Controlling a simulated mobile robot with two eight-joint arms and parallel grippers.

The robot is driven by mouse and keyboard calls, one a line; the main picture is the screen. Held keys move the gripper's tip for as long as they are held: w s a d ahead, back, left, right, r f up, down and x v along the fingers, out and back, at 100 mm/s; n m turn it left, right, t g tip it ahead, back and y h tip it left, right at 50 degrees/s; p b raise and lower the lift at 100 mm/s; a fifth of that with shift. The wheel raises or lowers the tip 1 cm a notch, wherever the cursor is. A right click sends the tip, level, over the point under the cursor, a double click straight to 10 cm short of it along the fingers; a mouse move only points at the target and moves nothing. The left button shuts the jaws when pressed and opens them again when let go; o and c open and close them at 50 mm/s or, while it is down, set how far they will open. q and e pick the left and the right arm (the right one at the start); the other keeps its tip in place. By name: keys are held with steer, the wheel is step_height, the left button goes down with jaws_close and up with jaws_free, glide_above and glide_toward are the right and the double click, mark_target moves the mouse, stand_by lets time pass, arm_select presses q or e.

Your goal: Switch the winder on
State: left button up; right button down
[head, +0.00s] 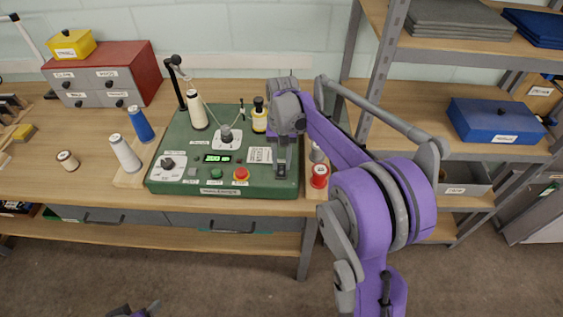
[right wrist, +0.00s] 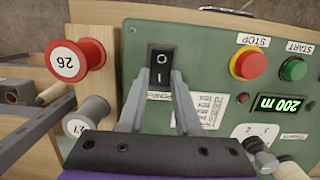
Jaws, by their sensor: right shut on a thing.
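The green winder (head: 222,172) stands on the workbench, its display (head: 216,158) lit green and reading 200 m in the right wrist view (right wrist: 282,104). Its black rocker switch (right wrist: 161,68) carries the marks O and I; which side is pressed I cannot tell. My right gripper (head: 281,172) reaches down over the winder's right end.
The red stop button (right wrist: 247,64) and green start button (right wrist: 292,69) sit near the switch. A red spool (head: 319,175) stands close to the winder's right end. White (head: 125,153) and blue (head: 141,124) cones stand at left. A red drawer box (head: 125,65) is behind.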

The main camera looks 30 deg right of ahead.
mark_target(281, 164)
steer(key=c, duration=0.6)
jaws_free()
step_height(281, 164, up, 11)
steer(key=w, duration=0.1)
steer(key=shift+w+d+f+p, duration=0.2)
steer(key=shift+d+p, duration=0.1)
steer(key=shift+d, duration=0.15)
steer(key=s+a+f+n+t, duration=0.3)
steer(key=s+a+f, duration=0.2)
steer(key=s, duration=0.6)
steer(key=s+a+f+n+t+h, duration=0.1)
steer(key=s+a+f+n+t, duration=0.2)
steer(key=s+a+f, duration=0.3)
steer(key=s+t, duration=0.1)
steer(key=s, duration=0.3)
steer(key=shift+s+a+f, duration=0.15)
steer(key=shift+s+a, duration=0.05)
steer(key=shift+s, duration=0.2)
